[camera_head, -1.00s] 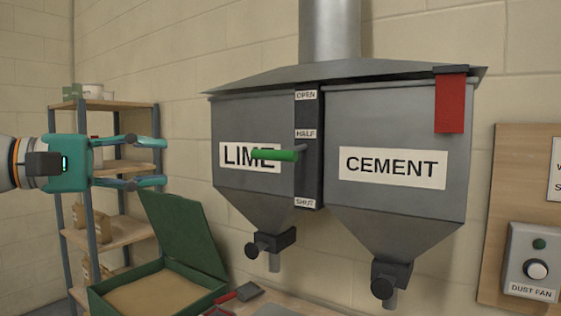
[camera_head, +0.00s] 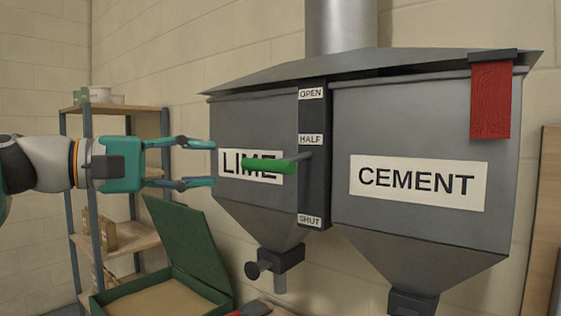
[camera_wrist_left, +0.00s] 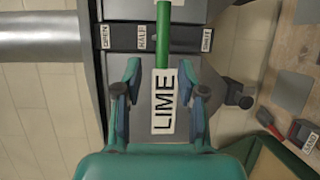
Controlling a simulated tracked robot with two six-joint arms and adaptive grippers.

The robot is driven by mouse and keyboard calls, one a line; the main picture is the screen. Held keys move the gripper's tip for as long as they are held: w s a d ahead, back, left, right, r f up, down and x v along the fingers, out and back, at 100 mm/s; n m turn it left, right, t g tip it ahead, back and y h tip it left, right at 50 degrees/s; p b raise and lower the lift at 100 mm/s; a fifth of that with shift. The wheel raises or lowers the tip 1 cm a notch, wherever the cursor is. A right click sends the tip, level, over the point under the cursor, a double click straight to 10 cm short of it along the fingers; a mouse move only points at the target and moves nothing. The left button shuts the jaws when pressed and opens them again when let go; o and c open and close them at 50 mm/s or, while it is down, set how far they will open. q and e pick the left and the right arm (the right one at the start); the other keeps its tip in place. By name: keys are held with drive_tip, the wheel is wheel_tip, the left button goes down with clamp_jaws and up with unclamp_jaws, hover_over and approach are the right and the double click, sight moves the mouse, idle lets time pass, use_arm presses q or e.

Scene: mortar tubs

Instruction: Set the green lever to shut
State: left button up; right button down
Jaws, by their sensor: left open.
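The green lever (camera_head: 268,166) sticks out from a dark slotted strip (camera_head: 314,185) between the two hopper faces. It stands a little below the HALF label (camera_head: 310,139), well above the SHUT label (camera_head: 310,220). In the left wrist view the lever (camera_wrist_left: 162,35) lies between HALF and SHUT, nearer HALF. My left gripper (camera_head: 212,164) is open and empty, left of the lever's free end, with a gap between them in the head view. In the left wrist view its fingers (camera_wrist_left: 162,72) are spread either side of the line of the lever. My right gripper is not in view.
The LIME hopper (camera_head: 240,115) is behind the lever, the CEMENT hopper (camera_head: 420,130) to its right with a red flap (camera_head: 490,100). A green open-lidded box (camera_head: 190,240) sits below my left gripper. A shelf rack (camera_head: 120,110) stands at the left.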

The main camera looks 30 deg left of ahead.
sight(280, 163)
use_arm(q)
drive_tip(key=p+x, duration=0.2)
drive_tip(key=x, duration=1.1)
drive_tip(key=shift+w+d+p, duration=0.25)
drive_tip(key=shift+w+p, duration=0.1)
drive_tip(key=shift+f, duration=0.1)
clamp_jaws()
